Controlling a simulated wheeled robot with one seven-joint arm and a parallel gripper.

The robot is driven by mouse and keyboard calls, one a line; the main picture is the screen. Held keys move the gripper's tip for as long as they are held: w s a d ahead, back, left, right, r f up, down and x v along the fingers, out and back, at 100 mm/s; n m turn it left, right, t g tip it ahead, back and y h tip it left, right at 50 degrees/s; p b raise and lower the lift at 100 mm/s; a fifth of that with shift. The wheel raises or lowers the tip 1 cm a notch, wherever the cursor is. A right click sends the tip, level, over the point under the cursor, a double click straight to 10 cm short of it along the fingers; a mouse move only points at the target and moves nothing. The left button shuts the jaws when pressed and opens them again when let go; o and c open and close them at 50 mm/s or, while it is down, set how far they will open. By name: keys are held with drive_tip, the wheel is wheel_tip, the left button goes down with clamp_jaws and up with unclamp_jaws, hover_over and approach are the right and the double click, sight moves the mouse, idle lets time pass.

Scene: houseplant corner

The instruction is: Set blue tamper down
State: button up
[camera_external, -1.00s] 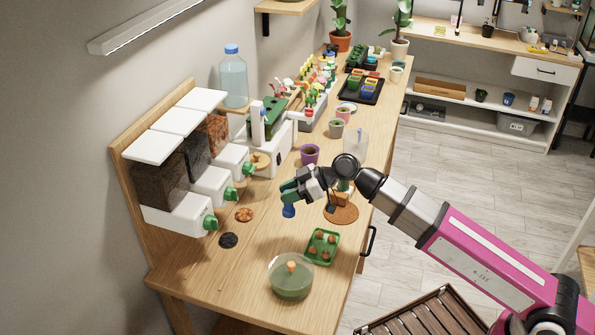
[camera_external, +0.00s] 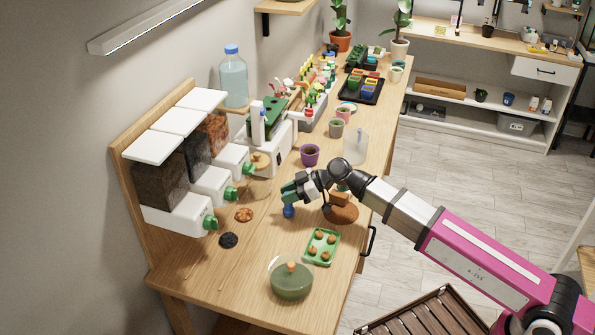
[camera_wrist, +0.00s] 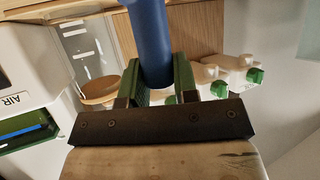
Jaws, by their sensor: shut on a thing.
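The blue tamper (camera_external: 289,211) hangs below my gripper (camera_external: 291,193) in the external view, close above or at the wooden table top; I cannot tell whether it touches. In the wrist view the blue tamper (camera_wrist: 152,45) is a blue cylinder between the two green fingers of my gripper (camera_wrist: 158,82), which are shut on it. Its far end runs out of the top of that view. The gripper hides its upper part in the external view.
White dispensers (camera_external: 212,186) line the left. A purple pot (camera_external: 310,154) stands behind.

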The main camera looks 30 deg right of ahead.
drive_tip(key=shift+f, duration=0.35)
drive_tip(key=shift+f, duration=0.1)
drive_tip(key=o, duration=0.9)
drive_tip(key=shift+d, duration=0.1)
drive_tip(key=v, duration=1.2)
